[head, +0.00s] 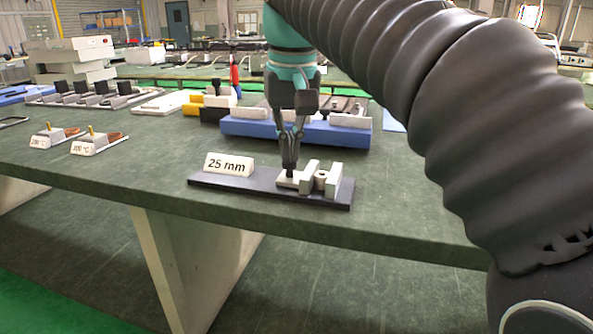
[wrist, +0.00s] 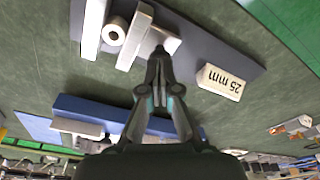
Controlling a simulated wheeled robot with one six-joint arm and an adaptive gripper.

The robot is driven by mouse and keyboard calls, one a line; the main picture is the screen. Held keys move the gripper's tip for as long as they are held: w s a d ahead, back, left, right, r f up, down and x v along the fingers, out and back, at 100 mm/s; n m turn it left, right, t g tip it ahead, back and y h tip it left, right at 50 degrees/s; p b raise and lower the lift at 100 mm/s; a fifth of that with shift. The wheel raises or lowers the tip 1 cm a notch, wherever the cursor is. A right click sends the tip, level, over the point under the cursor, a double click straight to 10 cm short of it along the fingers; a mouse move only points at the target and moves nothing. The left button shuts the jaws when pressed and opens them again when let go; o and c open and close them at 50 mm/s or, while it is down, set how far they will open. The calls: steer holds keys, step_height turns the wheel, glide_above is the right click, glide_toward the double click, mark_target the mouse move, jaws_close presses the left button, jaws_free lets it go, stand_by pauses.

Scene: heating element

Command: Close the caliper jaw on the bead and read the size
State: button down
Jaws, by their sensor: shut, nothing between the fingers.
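The caliper stands on a dark base plate (head: 235,188) near the table's front edge. Its pale moving jaw (head: 308,178) and end jaw (head: 333,181) stand upright, with the pale ring-shaped bead (head: 321,176) between them. In the wrist view, the bead (wrist: 114,33) lies close to both the end jaw (wrist: 94,28) and the moving jaw (wrist: 135,36); I cannot tell whether both touch it. My gripper (head: 290,168) points down, shut and empty, at the moving jaw's outer side. Its fingertips (wrist: 160,51) hide part of the low jaw block. The size sign (head: 229,164) reads "25 mm".
A blue fixture (head: 295,132) with pale blocks lies just behind the caliper. Two small heating plates labelled 200 °C (head: 95,144) and similar stand at left. More apparatus fills the table's back. The table top between the heating plates and caliper is clear.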

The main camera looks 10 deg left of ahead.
steer(key=shift+r+p, duration=1.3)
steer(key=shift+p, duration=0.15)
steer(key=shift+r, duration=2.2)
